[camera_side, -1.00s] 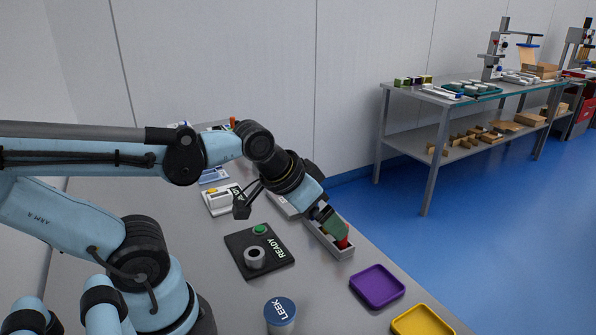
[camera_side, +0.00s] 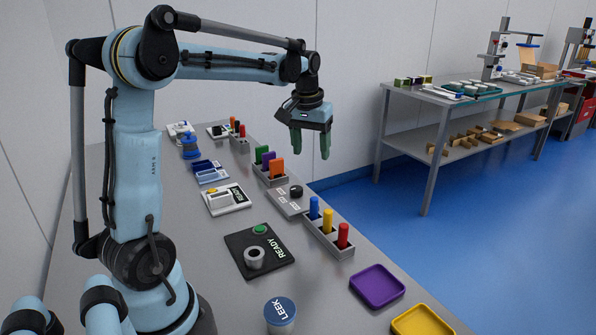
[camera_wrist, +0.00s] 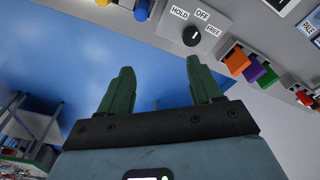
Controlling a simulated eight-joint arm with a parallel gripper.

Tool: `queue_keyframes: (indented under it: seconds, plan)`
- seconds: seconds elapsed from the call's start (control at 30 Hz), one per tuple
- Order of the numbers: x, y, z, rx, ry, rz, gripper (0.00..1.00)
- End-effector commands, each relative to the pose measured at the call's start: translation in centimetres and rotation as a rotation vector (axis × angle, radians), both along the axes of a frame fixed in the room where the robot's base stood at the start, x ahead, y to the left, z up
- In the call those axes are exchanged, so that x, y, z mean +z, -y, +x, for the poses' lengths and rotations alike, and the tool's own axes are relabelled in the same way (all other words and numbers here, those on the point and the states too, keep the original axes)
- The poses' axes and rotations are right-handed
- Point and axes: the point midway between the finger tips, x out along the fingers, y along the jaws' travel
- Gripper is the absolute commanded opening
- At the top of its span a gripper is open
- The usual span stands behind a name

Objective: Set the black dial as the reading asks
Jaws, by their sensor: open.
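The black dial (camera_side: 296,191) sits on a grey plate (camera_side: 287,203) between two racks of coloured pieces. My gripper (camera_side: 311,147) is open and empty, raised above the bench and apart from the dial. In the wrist view its green fingers (camera_wrist: 160,68) point towards the dial side, with a wide gap between them.
A rack (camera_side: 330,240) holds blue, yellow and red pieces in front of the dial. Another rack (camera_side: 272,178) holds green, purple and orange pieces behind it. A LEEK-labelled tub (camera_side: 280,315) and purple tray (camera_side: 377,286) stand nearer.

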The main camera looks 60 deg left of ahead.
Motion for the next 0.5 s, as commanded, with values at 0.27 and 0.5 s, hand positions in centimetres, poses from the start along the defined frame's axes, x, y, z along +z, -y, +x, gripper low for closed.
queue_keyframes:
  seconds: [0.27, 0.5]
  plan:
    - [-2.3, -6.4, 0.4, 0.152, -0.102, -0.062, 0.64]
    - [-3.3, -7.6, 0.3, 0.181, -0.122, -0.076, 0.64]
